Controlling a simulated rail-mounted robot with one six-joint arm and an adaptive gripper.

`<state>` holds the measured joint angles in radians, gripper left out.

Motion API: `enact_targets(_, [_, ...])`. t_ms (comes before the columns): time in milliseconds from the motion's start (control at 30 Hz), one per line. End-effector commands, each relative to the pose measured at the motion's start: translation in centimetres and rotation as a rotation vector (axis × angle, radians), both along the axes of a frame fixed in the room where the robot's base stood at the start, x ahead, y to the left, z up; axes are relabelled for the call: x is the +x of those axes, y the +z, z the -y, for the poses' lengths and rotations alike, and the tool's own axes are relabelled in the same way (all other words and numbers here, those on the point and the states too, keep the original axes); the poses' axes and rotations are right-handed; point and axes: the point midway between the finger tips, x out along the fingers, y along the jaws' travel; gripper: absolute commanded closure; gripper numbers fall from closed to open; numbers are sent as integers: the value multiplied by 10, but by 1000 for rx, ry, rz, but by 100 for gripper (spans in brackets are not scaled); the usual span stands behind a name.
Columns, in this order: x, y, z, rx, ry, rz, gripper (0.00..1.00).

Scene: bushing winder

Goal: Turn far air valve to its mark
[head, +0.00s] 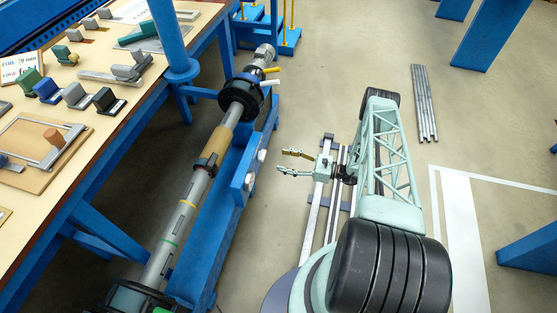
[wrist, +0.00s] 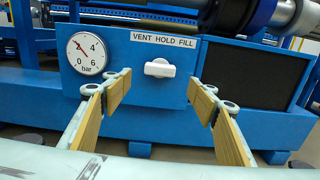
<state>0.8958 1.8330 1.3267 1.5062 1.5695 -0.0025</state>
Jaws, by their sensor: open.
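A white valve knob (wrist: 159,68) sits on the blue panel (wrist: 140,105) under a label (wrist: 163,40) reading VENT HOLD FILL. Its bar lies about level. A round gauge (wrist: 87,53) marked bar is to its left, its needle pointing up and left. My gripper (wrist: 160,88) is open and empty, one padded finger on each side of the knob in the picture, with the tips short of it. In the head view my gripper (head: 282,161) is to the right of the blue machine, apart from it. Small pale knobs (head: 262,155) show on the machine's side there; any mark on the knob is too small to tell.
A long grey shaft (head: 190,192) with a tan sleeve runs along the blue machine (head: 205,245). A workbench (head: 95,140) with tools stands at left. Metal bars (head: 424,102) lie on the floor at right. The floor between my gripper and the machine looks clear.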

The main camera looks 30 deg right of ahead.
Motion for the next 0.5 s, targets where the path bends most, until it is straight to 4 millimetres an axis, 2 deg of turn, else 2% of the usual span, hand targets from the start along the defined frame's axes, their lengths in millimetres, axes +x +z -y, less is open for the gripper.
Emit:
enact_targets(200, [-12,0,11,0,-1,0,47])
enact_targets(500, [-16,0,14,0,0,0,47])
